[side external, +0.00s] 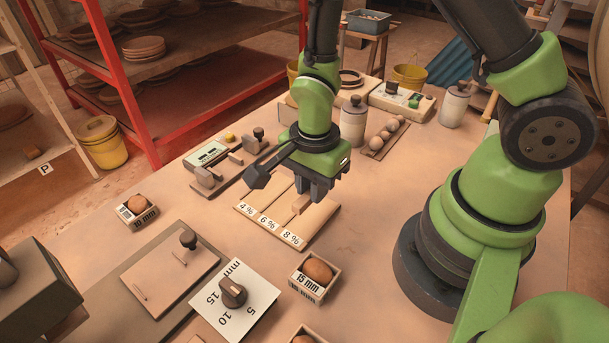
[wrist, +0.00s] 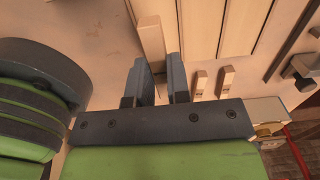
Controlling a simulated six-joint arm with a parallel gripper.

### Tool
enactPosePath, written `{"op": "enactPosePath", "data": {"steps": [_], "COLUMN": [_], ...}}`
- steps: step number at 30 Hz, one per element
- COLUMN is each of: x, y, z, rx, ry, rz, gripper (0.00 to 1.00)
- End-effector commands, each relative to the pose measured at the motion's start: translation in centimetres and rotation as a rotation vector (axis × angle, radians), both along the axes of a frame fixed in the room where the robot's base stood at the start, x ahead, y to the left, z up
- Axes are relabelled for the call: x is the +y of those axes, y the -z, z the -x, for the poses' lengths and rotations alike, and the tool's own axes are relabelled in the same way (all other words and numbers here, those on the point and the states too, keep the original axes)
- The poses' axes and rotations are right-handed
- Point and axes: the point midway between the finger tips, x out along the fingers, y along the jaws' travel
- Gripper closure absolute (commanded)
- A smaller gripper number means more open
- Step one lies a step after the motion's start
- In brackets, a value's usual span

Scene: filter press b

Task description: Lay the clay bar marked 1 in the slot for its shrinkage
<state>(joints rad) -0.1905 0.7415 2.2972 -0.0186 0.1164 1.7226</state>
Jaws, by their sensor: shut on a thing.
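The slot board (side external: 318,222) lies on the table with slots labelled 4 %, 6 % and 8 %. My gripper (side external: 316,196) points down over it. It is shut on a tan clay bar (side external: 300,204). In the wrist view the bar (wrist: 151,40) sticks out from between the two dark fingers (wrist: 159,82), close to the board's left edge, toward the 8 % side. I cannot tell whether it touches the board. Its mark is not readable. Two smaller tan bars (wrist: 197,83) (wrist: 226,80) lie beside the board in the wrist view.
A measuring device (side external: 208,154) with a yellow button stands behind the board. A 15 mm box (side external: 308,290), a dial plate (side external: 250,300) and a knobbed plate (side external: 160,270) lie in front.

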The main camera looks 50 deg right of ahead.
Motion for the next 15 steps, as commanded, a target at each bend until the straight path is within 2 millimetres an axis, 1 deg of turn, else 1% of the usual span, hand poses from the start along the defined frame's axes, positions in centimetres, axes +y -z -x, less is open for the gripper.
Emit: {"op": "enactPosePath", "data": {"steps": [9, 15], "x": [0.0, 0.0], "y": [3.1, 4.3], "z": [0.1, 0.0], "rx": [0.004, 0.003], "ry": [0.0, 0.001], "rz": [0.002, 0.001], "gripper": [1.0, 1.0]}}
